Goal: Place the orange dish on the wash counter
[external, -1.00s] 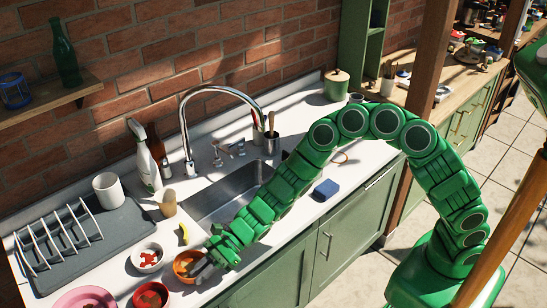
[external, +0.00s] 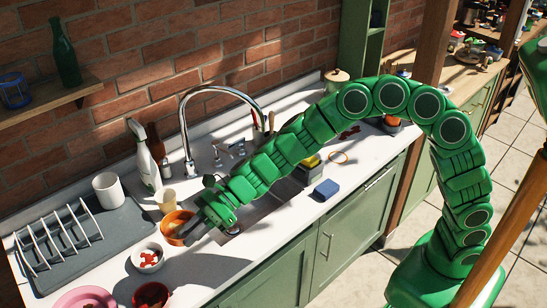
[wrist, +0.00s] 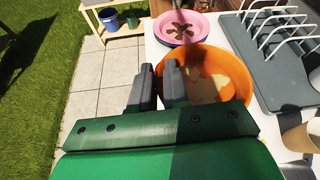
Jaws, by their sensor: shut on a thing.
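The orange dish (external: 174,224) is a round bowl, held at its rim by my gripper (external: 192,230) above the left part of the white wash counter (external: 205,262), left of the sink. In the wrist view the orange dish (wrist: 238,72) shows a pale patch inside. My gripper's dark fingers (wrist: 160,85) are shut on its near-left wall. The dish's underside is hidden, so I cannot see its clearance above the counter.
A white bowl (external: 147,247), a red bowl (external: 151,293) and a pink plate (external: 84,299) stand close by. A grey drying mat (external: 118,226) with a white rack lies at left. A beige cup (external: 168,197) stands behind the dish. A blue sponge (external: 326,189) lies near the front edge.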

